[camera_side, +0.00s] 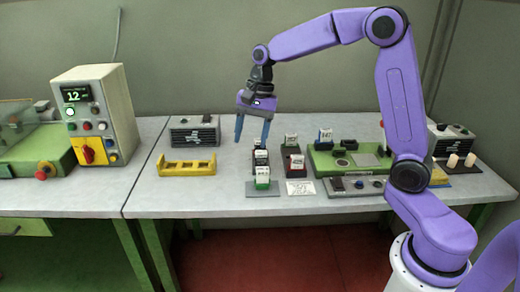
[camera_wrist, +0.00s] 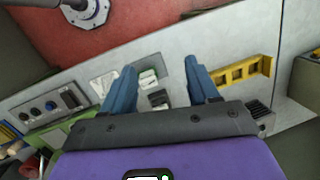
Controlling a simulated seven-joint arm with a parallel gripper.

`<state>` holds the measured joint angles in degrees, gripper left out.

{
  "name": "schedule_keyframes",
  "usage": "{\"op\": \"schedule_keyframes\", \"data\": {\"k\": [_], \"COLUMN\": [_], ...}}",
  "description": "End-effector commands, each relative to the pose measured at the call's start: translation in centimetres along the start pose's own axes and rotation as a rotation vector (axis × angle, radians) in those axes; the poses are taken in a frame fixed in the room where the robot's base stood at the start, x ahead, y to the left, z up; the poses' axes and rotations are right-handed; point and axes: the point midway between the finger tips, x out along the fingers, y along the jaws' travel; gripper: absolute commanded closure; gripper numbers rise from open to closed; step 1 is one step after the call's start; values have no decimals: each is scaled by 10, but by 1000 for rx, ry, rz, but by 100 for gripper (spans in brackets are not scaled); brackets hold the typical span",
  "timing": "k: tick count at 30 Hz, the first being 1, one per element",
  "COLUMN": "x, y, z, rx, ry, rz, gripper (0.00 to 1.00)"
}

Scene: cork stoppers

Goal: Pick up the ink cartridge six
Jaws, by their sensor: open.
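Several small cartridges with white label tops stand on the table in the side view. One column holds a rear cartridge (camera_side: 260,143), a middle one (camera_side: 260,158) and a front one with a green base (camera_side: 262,180). To their right are another cartridge (camera_side: 291,139) and a red-sided one (camera_side: 296,164); a blue one (camera_side: 325,136) stands farther right. The labels are too small to tell which is six. My gripper (camera_side: 252,134) is open, empty and pointing down above the left column. In the wrist view, white-topped cartridges (camera_wrist: 148,78) show between the fingers (camera_wrist: 164,72).
A yellow slotted rack (camera_side: 187,168) lies left of the cartridges, with clear table between. A grey box (camera_side: 194,131) stands behind it. A green fixture (camera_side: 350,158) and a control panel (camera_side: 355,186) are at right. A white card (camera_side: 300,188) lies in front.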

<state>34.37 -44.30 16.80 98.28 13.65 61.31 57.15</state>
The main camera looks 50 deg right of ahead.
Motion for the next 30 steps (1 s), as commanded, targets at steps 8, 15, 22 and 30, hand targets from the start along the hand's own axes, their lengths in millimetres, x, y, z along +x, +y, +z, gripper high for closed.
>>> {"op": "schedule_keyframes", "data": {"k": [8,15,22,30], "x": [-9,-19,-25,-8], "y": [-9,17,48,51], "z": [-116,-213,-266,-278], "rx": [582,1057,1337,1395], "ry": [-18,-50,-79,-88], "rz": [-91,-182,-241,-251], "gripper": [40,40,40,40]}}
